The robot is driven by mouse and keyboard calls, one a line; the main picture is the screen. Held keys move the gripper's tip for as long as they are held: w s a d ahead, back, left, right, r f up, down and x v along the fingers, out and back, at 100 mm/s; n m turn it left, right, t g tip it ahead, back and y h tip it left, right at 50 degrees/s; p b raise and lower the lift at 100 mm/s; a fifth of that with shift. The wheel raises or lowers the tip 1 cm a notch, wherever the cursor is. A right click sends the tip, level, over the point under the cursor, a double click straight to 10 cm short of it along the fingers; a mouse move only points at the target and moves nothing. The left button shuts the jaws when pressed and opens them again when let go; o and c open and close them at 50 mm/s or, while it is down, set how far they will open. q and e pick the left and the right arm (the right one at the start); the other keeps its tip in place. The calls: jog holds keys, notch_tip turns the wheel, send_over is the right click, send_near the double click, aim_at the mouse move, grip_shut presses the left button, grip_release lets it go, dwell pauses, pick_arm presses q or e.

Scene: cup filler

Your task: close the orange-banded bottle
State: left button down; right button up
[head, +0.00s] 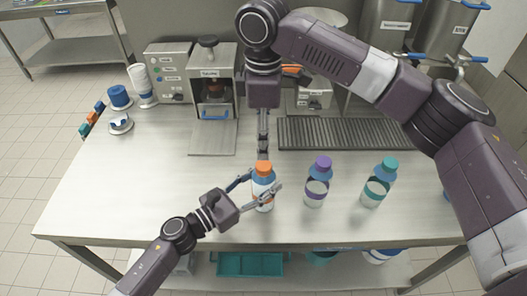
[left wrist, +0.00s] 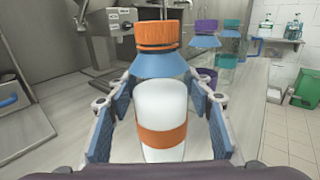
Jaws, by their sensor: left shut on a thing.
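The orange-banded bottle (head: 264,204) stands upright near the table's front edge, white below a blue shoulder. Its orange band (left wrist: 162,139) shows in the left wrist view. An orange cap (left wrist: 156,34) sits on its top; I cannot tell how tight it is. My left gripper (head: 263,190) is shut around the bottle's body, a finger on each side. My right gripper (head: 263,148) points down just above the cap in the head view, seen edge-on, so its opening and any contact are unclear.
A purple-capped bottle (head: 317,184) and a teal-capped bottle (head: 379,183) stand to the right. A drip grate (head: 345,134) and a press machine (head: 212,88) are behind. Small coloured blocks (head: 91,119) lie at the left edge.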

jog(key=shift+r, duration=1.7)
pick_arm(q)
jog(key=c, duration=0.9)
grip_release()
jog(key=shift+s+a, duration=0.1)
jog(key=v, duration=1.1)
jog(key=shift+s+a, duration=0.25)
jog(key=shift+a, duration=0.1)
